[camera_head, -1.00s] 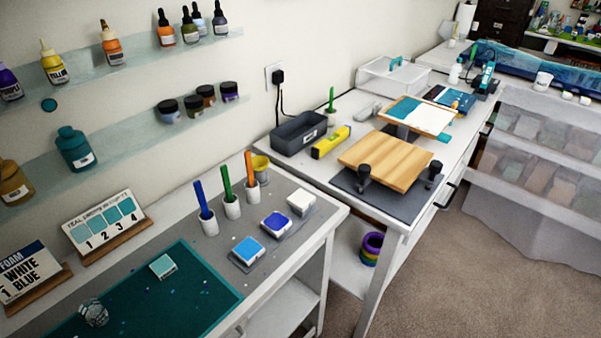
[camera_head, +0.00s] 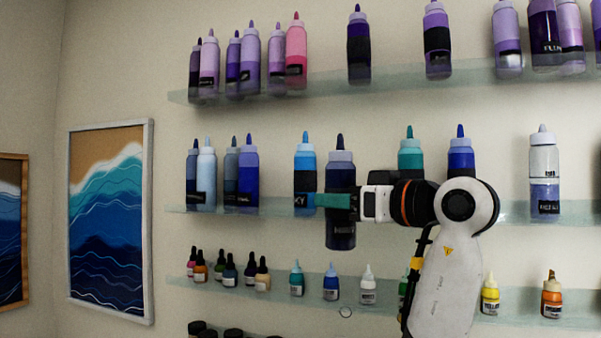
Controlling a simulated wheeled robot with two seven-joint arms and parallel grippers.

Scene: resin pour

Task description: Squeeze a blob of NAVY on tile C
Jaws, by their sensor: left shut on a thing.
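My left gripper (camera_head: 338,201) is shut on a dark navy squeeze bottle (camera_head: 341,233) with a dark pointed cap. The bottle is upright, and its base hangs lower than the middle shelf's front edge, so it seems to be in front of that shelf. A teal finger crosses the bottle's middle and hides part of it. The small label low on the bottle is too blurred to read. Tile C is not in view now. My right gripper is not in view.
The middle glass shelf (camera_head: 400,215) holds a light blue bottle (camera_head: 305,160) close left of the held one, and teal (camera_head: 410,158) and blue (camera_head: 460,160) bottles to the right. Purple bottles stand above, small bottles below. A framed wave picture (camera_head: 108,220) hangs at left.

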